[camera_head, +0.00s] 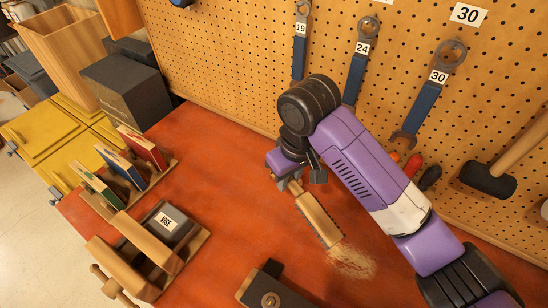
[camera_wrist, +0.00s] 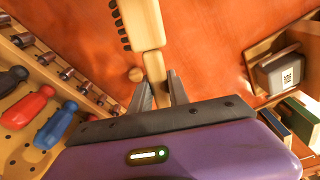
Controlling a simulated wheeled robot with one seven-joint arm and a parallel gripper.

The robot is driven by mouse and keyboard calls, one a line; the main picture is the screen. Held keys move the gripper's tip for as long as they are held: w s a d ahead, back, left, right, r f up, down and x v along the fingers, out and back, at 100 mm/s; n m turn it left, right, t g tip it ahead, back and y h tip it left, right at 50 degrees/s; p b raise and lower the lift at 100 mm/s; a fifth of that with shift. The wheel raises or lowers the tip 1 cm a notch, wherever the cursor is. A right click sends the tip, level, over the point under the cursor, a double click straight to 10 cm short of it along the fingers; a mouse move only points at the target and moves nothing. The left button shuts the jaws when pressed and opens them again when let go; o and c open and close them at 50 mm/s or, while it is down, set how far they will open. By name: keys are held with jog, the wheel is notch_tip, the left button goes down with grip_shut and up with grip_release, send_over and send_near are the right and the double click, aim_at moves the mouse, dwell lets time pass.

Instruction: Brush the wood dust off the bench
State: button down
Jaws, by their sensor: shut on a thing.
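The wooden bench brush (camera_head: 318,217) hangs from my gripper (camera_head: 291,182) over the orange-red bench (camera_head: 218,160). My gripper is shut on its handle, and the brush head points toward the lower right. Its far end is at the upper left edge of the pale wood dust (camera_head: 352,262); I cannot tell whether the bristles touch the bench. In the wrist view, my fingers (camera_wrist: 161,86) stand on both sides of the handle (camera_wrist: 155,65), with dark bristles along the left of the head (camera_wrist: 143,22). I see no dust in that view.
A wooden vise (camera_head: 140,245) and a rack of coloured books or boards (camera_head: 143,150) stand on the left of the bench. Wrenches (camera_head: 360,62) and a mallet (camera_head: 490,178) hang on the pegboard (camera_head: 225,45). A dark block (camera_head: 272,290) is at the front.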

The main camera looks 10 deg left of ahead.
jog(key=shift+s+d+r+g+h, duration=0.1)
jog(key=shift+s+d+g+h, duration=0.2)
jog(key=shift+d+g+h, duration=0.1)
jog(key=shift+a, duration=0.1)
jog(key=shift+f, duration=0.2)
notch_tip(320, 180, down, 5)
jog(key=b, duration=0.5)
jog(key=shift+r, duration=0.15)
